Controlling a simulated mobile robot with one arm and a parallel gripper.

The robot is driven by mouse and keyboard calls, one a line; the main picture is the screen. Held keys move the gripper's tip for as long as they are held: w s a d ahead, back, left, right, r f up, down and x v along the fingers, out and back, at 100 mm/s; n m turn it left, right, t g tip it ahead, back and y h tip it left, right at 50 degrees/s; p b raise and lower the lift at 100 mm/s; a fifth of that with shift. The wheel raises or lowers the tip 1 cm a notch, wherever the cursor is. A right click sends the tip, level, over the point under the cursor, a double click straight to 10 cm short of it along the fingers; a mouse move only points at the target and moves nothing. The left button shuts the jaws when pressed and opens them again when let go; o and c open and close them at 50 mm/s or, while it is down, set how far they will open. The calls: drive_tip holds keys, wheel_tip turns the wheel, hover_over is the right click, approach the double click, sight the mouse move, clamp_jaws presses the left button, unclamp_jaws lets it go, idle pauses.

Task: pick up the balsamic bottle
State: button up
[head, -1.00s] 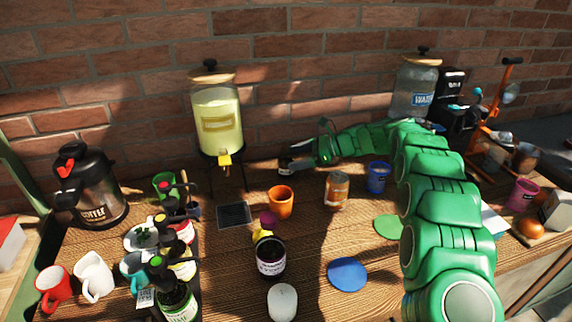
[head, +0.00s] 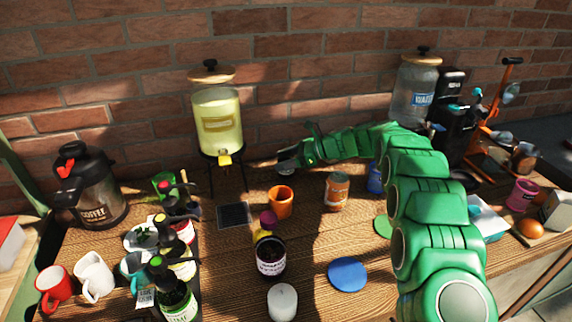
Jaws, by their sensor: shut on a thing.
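A small dark bottle with a pale label, taken as the balsamic bottle (head: 286,168), is at the back of the table near the brick wall, right of the lemonade dispenser. My gripper (head: 290,158) reaches it from the right at the end of my green arm and is shut on it. The fingers and the bottle are small and dark here, so much of the bottle is hidden. I cannot read its label or tell whether its base touches the table.
An orange cup (head: 280,202) and an orange-labelled jar (head: 337,191) stand in front of my gripper. The lemonade dispenser (head: 218,122) is close on the left. A dark bottle with a purple cap (head: 270,257) stands nearer. A blue disc (head: 347,274) lies front centre.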

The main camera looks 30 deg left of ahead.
sight(285, 151)
drive_tip(key=shift+c, duration=0.5)
drive_tip(key=shift+r, duration=0.2)
drive_tip(key=shift+r, duration=1.25)
drive_tip(key=shift+s+r, duration=0.1)
drive_tip(key=shift+r, duration=0.15)
drive_tip(key=s+d+r, duration=0.8)
drive_tip(key=s+r, duration=0.1)
drive_tip(key=s, duration=0.1)
drive_tip(key=shift+s+d+r, duration=0.15)
drive_tip(key=shift+d+r, duration=0.1)
drive_tip(key=shift+d, duration=0.15)
